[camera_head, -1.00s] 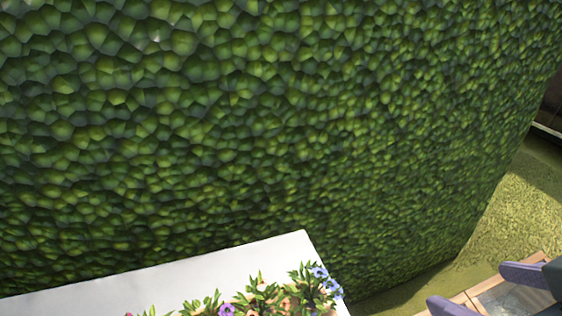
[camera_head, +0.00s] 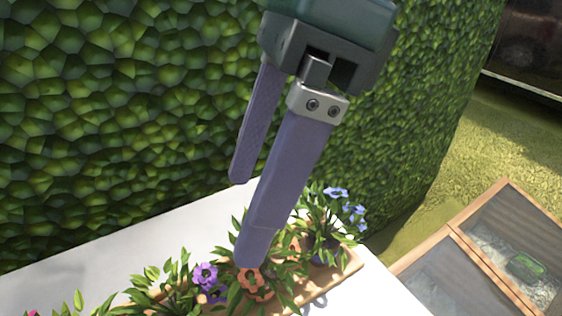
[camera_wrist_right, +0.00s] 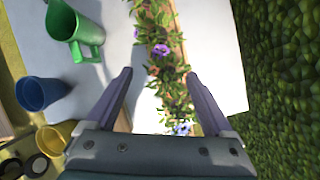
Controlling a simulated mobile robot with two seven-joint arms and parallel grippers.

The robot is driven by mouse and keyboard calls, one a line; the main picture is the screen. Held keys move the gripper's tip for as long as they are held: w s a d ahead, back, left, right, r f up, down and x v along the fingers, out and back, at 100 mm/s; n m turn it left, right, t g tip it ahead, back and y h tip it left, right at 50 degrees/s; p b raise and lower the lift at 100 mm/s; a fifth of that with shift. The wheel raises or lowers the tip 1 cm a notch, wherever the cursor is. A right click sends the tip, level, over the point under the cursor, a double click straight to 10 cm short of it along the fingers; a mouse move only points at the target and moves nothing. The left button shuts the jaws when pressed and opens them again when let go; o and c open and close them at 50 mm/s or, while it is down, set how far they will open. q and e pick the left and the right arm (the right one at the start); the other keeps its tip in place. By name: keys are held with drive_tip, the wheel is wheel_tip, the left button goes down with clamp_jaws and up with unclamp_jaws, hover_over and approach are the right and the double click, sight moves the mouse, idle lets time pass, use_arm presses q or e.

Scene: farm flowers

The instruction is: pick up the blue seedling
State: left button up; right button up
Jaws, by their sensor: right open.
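The blue seedling (camera_head: 338,212) has blue flowers and green leaves and stands at the right end of a wooden tray (camera_head: 330,282) in the head view. In the right wrist view its blue flowers (camera_wrist_right: 182,128) show low between the fingers, close to the gripper body. My right gripper (camera_head: 244,220) is open and empty, its fingers pointing down over the row, left of the blue seedling. In the right wrist view its fingertips (camera_wrist_right: 158,76) spread to either side of the row. My left gripper is not in view.
The tray rests on a white table (camera_head: 60,270) before a tall green hedge (camera_head: 110,120). A green watering can (camera_wrist_right: 80,32), a blue pot (camera_wrist_right: 42,92) and a yellow pot (camera_wrist_right: 52,138) show in the wrist view. A wood-framed box (camera_head: 490,250) is at right.

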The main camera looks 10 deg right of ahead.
sight(330, 218)
drive_tip(key=w+d+h, duration=0.1)
drive_tip(key=d, duration=0.1)
drive_tip(key=w+d+f+h, duration=0.1)
drive_tip(key=d, duration=0.2)
drive_tip(key=w+d+f+t+h, duration=0.1)
drive_tip(key=d+h, duration=0.1)
drive_tip(key=d, duration=0.1)
drive_tip(key=shift+w+d+b, duration=0.1)
drive_tip(key=shift+w+b, duration=0.05)
drive_tip(key=shift+b, duration=0.2)
wheel_tip(330, 218, down, 3)
drive_tip(key=shift+f, duration=0.15)
drive_tip(key=f, duration=0.5)
drive_tip(key=shift+w+f, duration=0.25)
drive_tip(key=shift+f, duration=0.1)
drive_tip(key=shift+c, duration=0.4)
clamp_jaws()
